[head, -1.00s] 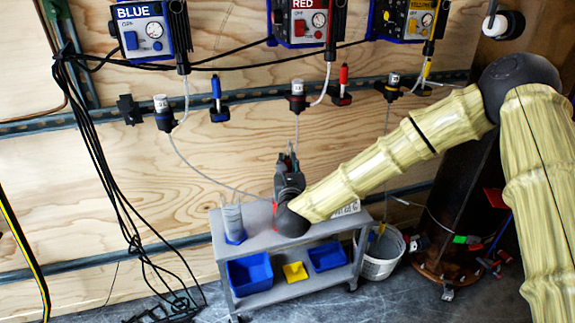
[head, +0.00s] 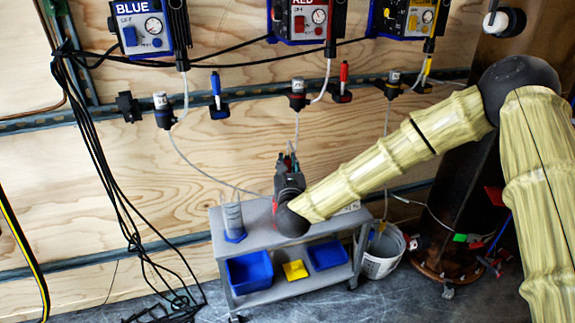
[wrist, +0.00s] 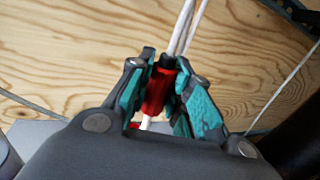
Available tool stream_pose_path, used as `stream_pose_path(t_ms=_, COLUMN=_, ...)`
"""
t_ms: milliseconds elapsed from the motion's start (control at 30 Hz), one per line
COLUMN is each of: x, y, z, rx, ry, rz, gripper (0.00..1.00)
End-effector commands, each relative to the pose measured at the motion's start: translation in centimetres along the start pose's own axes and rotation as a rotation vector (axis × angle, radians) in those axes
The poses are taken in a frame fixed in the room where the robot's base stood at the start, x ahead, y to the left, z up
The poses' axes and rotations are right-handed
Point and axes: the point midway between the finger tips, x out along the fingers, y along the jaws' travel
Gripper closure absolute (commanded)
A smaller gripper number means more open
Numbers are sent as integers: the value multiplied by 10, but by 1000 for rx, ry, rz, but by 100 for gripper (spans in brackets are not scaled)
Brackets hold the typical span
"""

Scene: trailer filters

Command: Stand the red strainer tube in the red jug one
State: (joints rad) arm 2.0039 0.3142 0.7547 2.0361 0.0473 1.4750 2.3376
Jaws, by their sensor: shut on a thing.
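My gripper (head: 287,162) points up above the grey cart, close to the plywood wall. In the wrist view its teal-padded fingers (wrist: 167,88) are shut on the red strainer tube (wrist: 158,92), with its dark top end between the fingertips. White tubing runs up from it, and a white piece shows below it. A small red patch (wrist: 134,126) shows low beside the white piece; I cannot tell whether it is part of the red jug. The red jug is not clearly seen in the head view, where my gripper and wrist cover part of the cart top.
The grey cart (head: 258,214) carries a clear cylinder with a blue base (head: 234,222) at its left end. Blue bins (head: 250,271) and a yellow one (head: 295,270) sit on its lower shelf. A thin hose crosses from the left. A white bucket (head: 382,255) stands right of the cart.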

Motion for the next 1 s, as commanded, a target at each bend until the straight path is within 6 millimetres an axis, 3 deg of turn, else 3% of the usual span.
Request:
stream_pose_path(t_ms=800, x=0, y=0, z=-9, rx=0, ry=-1, rz=0, gripper=100)
stream_pose_path(t_ms=833, x=0, y=0, z=-8, rx=0, ry=-1, rz=0, gripper=74)
stream_pose_path(t_ms=933, x=0, y=0, z=-8, rx=0, ry=-1, rz=0, gripper=56)
stream_pose_path(t_ms=1000, x=0, y=0, z=-8, rx=0, ry=-1, rz=0, gripper=55)
